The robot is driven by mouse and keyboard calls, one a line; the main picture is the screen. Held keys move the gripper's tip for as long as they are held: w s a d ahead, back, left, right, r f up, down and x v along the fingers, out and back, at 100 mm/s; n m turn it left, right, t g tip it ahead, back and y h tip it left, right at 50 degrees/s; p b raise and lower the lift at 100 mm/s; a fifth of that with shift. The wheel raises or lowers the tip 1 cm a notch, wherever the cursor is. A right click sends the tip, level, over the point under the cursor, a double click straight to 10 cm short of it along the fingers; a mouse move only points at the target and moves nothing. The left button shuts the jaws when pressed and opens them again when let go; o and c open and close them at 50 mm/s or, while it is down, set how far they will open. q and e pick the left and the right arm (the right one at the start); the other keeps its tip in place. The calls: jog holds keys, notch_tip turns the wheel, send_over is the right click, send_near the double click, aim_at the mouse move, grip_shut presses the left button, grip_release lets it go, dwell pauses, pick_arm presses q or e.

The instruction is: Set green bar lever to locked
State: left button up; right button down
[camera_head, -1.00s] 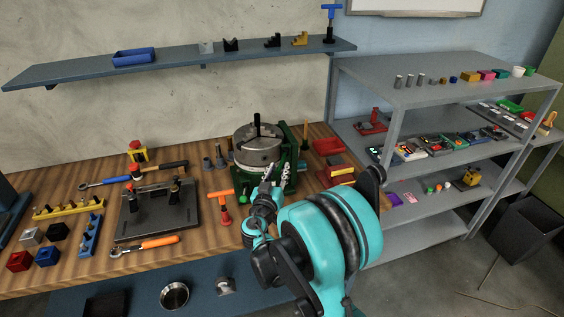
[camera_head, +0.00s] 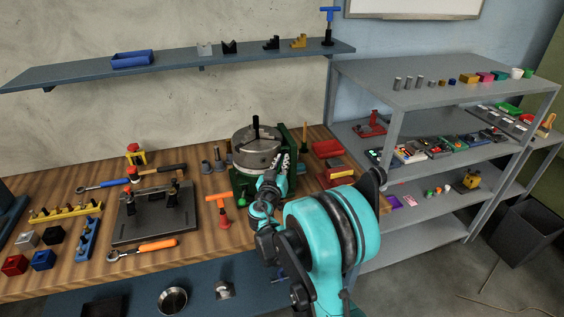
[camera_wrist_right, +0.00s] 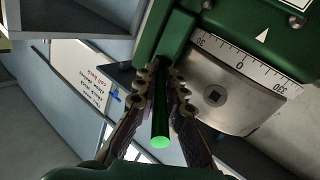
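The green bar lever (camera_wrist_right: 160,125) is a short bright-ended rod on the dark green base (camera_head: 247,187) of the round-topped rotary fixture. In the right wrist view it points towards the camera, between the two toothed fingers of my right gripper (camera_wrist_right: 162,82). The fingers lie close along both sides of it; I cannot tell whether both touch it. My left gripper is not in view.
A degree scale (camera_wrist_right: 240,65) and a white triangle mark show on the fixture. An orange T-handle (camera_head: 220,208) stands left of my right arm. Red blocks (camera_head: 328,148) lie right of the fixture. A grey shelf unit (camera_head: 440,75) stands further right.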

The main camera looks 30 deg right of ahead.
jog(key=shift+d+y, duration=0.1)
jog(key=shift+y, duration=0.2)
jog(key=shift+s+d+n+t+y+b, duration=0.25)
jog(key=shift+d+n+t+y, duration=0.5)
jog(key=shift+n+y, duration=1.25)
jog(key=shift+s+d+n+t+y+b, duration=0.25)
jog(key=shift+n+t+y, duration=0.85)
jog(key=shift+y, duration=1.5)
jog(key=shift+s+d+n+t+y+b, duration=0.1)
jog(key=shift+d+n+t+y+b, duration=0.4)
jog(key=shift+n+y, duration=1.55)
jog(key=shift+d+y, duration=0.25)
jog(key=shift+y, duration=0.2)
jog(key=c, duration=1.6)
grip_release()
jog(key=s+d, duration=0.1)
jog(key=s, duration=1.1)
jog(key=shift+d, duration=0.25)
